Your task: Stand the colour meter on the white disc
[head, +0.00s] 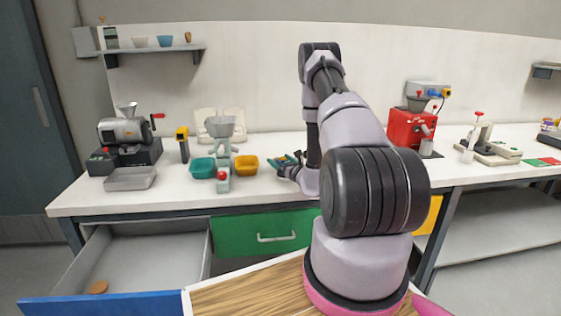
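A yellow-and-black upright device (183,144), which looks like the colour meter, stands on the white counter to the left of the grey funnel machine. I cannot make out a white disc; it may be hidden or blend into the pale counter. My gripper (287,162) is low over the counter, right of the yellow bowl and well to the right of the upright device. Small teal and yellow parts show at its fingers, but I cannot tell whether it holds them or whether it is open.
A grey mill (125,132) with a metal tray (130,178) is at left, a red grinder (411,128) at right. The blue-fronted drawer (110,305) is open, holding a brown disc (97,287).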

